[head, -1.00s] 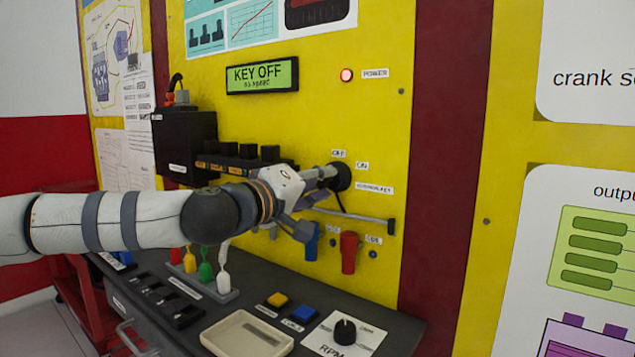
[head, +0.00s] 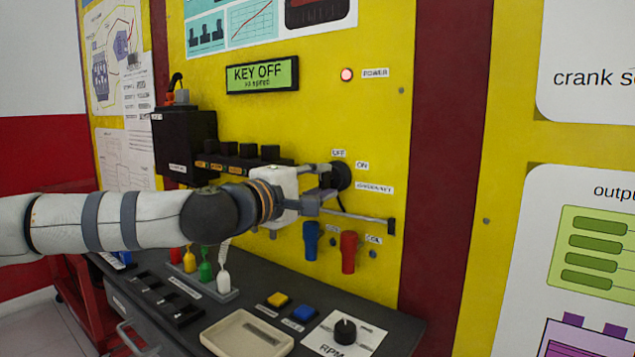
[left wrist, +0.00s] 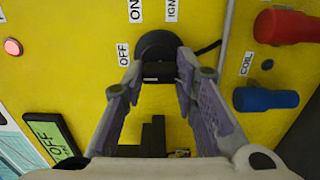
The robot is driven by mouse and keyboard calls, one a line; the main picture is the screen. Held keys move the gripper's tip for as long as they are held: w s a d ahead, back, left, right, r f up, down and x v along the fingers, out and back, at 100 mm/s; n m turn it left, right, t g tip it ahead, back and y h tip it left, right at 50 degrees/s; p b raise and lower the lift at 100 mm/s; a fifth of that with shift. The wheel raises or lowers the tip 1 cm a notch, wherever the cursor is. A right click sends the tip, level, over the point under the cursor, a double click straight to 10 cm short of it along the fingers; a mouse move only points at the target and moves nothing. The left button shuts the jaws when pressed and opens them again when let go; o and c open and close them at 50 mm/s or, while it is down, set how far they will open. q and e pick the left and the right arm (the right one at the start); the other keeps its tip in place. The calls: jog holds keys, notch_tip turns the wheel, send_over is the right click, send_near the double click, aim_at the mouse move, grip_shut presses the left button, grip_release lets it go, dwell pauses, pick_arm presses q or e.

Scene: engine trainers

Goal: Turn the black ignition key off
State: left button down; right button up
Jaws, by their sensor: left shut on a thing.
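The black ignition key (head: 341,177) sits in its round black switch on the yellow panel, beside the OFF and ON labels. My left gripper (head: 327,182) reaches it from the left, one finger above and one below. In the left wrist view the key (left wrist: 158,71) is between the tips of my left gripper (left wrist: 160,78), which is shut on it. The fingers hide part of the key in the head view. The green display (head: 262,75) reads KEY OFF; its second line is too small to read. My right gripper is not in view.
A thin rod (head: 352,215) juts across just below the switch. A blue connector (head: 311,240) and a red connector (head: 348,252) hang beneath it. A row of black parts (head: 245,153) lies behind my gripper. The dark console (head: 385,318) with a beige tray (head: 247,334) is below.

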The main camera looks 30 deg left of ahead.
pick_arm(q)
jog(key=shift+r, duration=0.15)
jog(key=c, duration=1.4)
grip_release()
jog(key=shift+c, duration=0.2)
jog(key=shift+o, duration=0.8)
jog(key=shift+w+d, duration=0.1)
jog(key=shift+w, duration=0.05)
jog(key=s, duration=0.7)
jog(key=shift+s+a, duration=0.3)
